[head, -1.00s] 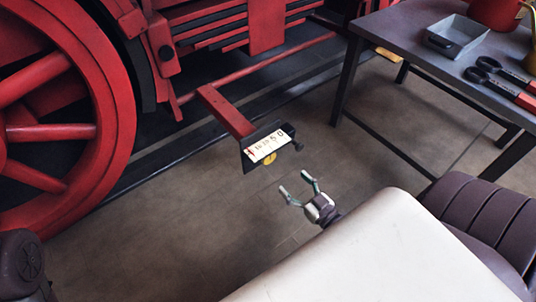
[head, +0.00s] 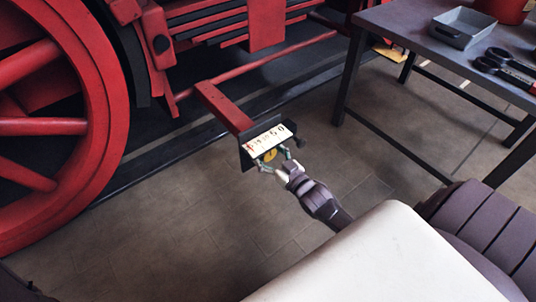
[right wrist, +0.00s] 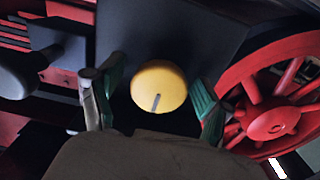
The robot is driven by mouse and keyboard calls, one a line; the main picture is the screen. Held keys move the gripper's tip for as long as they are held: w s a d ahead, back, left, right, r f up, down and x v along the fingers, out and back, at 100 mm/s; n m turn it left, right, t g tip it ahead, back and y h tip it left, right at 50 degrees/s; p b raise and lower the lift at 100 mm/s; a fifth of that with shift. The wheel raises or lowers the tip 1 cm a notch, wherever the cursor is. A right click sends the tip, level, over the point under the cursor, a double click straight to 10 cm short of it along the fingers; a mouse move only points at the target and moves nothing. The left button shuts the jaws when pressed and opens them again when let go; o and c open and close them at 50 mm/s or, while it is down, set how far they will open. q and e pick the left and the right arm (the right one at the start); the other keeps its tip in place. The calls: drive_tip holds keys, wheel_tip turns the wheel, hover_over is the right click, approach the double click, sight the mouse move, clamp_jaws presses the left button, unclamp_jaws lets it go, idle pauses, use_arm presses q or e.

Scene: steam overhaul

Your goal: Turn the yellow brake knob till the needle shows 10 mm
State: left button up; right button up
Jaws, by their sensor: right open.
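The yellow brake knob (head: 270,155) sits below a white number scale (head: 266,141) on a dark plate (head: 246,160). A small red mark shows near the scale's left end; its exact reading is too small to tell. In the right wrist view the knob (right wrist: 168,78) is round, with a grey line pointing down and slightly left. My right gripper (head: 277,163) is open in front of the knob. Its green-padded fingers (right wrist: 153,84) stand on either side of the knob, with visible gaps. My left gripper is not in view.
A red bracket (head: 222,106) carries the plate, beside a big red wheel (head: 112,100). A dark table (head: 440,62) at the right holds a grey tray (head: 462,27) and tools. A cream surface (head: 400,255) fills the front. The floor left of the gripper is clear.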

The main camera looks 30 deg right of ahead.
drive_tip(key=c, duration=1.2)
drive_tip(key=shift+o, duration=0.2)
drive_tip(key=shift+n, duration=0.3)
